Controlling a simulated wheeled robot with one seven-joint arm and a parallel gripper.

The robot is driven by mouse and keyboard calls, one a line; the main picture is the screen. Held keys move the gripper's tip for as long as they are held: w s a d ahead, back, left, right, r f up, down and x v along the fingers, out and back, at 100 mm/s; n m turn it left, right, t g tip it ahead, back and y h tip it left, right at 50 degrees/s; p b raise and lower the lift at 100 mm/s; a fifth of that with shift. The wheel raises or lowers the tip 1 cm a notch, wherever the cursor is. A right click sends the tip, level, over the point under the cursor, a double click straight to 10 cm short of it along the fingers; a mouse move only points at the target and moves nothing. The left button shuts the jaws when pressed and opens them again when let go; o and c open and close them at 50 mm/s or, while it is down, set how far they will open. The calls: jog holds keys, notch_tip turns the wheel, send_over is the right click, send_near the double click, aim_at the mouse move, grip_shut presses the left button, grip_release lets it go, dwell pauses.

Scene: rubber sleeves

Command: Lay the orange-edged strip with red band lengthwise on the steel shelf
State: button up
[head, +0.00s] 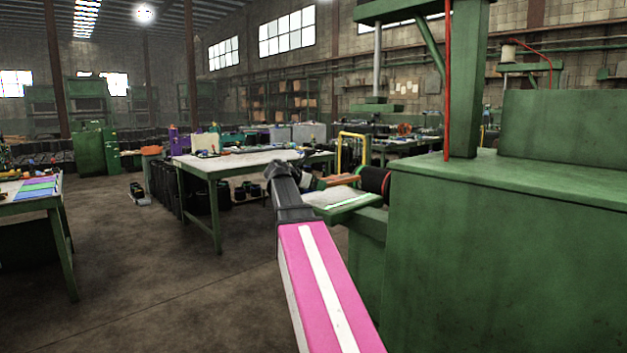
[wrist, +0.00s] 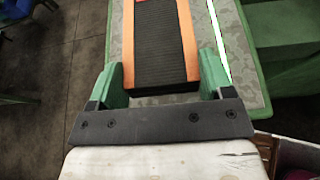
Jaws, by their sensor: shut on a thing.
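The strip (wrist: 158,45) is black and ribbed with orange edges. A bit of its red band (wrist: 143,2) shows at the top edge of the wrist view. My gripper (wrist: 162,80) has its green fingers shut on the strip's near end, one on each side. The strip's far end is out of that view. In the head view the orange strip (head: 341,181) reaches right from my gripper (head: 312,184), over a flat grey shelf (head: 343,199). The shelf's mottled top (wrist: 206,42) lies under the strip; I cannot tell whether they touch.
A black roll with red rims (head: 374,181) stands close beyond the shelf's right side. A big green machine (head: 505,250) fills the right. A yellow frame (head: 352,150) stands behind. A cluttered green table (head: 215,166) is further back left.

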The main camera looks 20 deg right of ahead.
aim_at(316, 203)
jog(key=shift+s+f, duration=0.1)
jog(key=shift+f, duration=0.15)
dwell(0.4)
jog(key=shift+s+d+f, duration=0.1)
jog(key=shift+s+f, duration=0.1)
jog(key=shift+f, duration=0.45)
jog(key=shift+s+d+f, duration=0.1)
jog(key=shift+s+f, duration=0.1)
jog(key=shift+f, duration=0.5)
jog(key=shift+s+f, duration=0.2)
jog(key=shift+f, duration=0.45)
jog(key=shift+f, duration=0.1)
jog(key=o, duration=0.9)
jog(key=shift+o, duration=0.2)
jog(key=shift+s+f, duration=0.1)
